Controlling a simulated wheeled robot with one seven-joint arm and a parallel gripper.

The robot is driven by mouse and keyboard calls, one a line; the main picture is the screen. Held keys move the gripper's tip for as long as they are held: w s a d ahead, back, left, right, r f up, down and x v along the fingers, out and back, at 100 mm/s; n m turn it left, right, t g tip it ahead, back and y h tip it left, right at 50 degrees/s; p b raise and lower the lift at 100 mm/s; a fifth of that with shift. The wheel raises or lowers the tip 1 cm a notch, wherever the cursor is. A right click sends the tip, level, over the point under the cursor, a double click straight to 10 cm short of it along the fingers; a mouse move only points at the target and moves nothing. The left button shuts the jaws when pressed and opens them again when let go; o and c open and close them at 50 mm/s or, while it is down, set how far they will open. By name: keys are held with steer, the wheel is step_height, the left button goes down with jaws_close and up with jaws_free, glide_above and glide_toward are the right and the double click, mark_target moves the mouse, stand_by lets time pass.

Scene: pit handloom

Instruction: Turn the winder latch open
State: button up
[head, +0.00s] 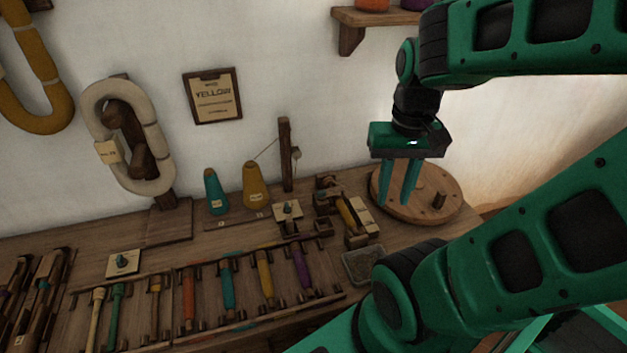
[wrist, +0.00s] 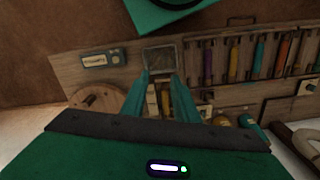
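My gripper (head: 395,203) points down, its two teal fingers apart with nothing between them. In the head view its fingers overlap the round wooden wheel (head: 440,184), which has an upright knob. The winder (head: 347,212), a small wooden frame with a yellow bobbin and a pale block, stands left of the fingers. In the wrist view (wrist: 165,76) the fingers reach over the winder (wrist: 163,98), which shows partly between them; the wheel (wrist: 105,98) is to its left. The fingers look above the bench, touching nothing. I cannot make out the latch clearly.
A shallow grey tray (head: 362,265) sits in front of the winder; it also shows in the wrist view (wrist: 160,57). A rack of coloured bobbins (head: 228,288) lies left. A wooden post (head: 286,155) and yarn cones (head: 255,185) stand behind. A wall shelf (head: 375,17) is above.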

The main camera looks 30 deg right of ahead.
steer(key=shift+w+a, duration=0.1)
steer(key=shift+w, duration=0.2)
steer(key=m, duration=1.5)
glide_above(329, 193)
steer(key=a, duration=0.3)
step_height(329, 193, down, 12)
step_height(329, 193, down, 10)
steer(key=shift+w+f, duration=0.15)
steer(key=shift+f, duration=0.05)
jaws_close()
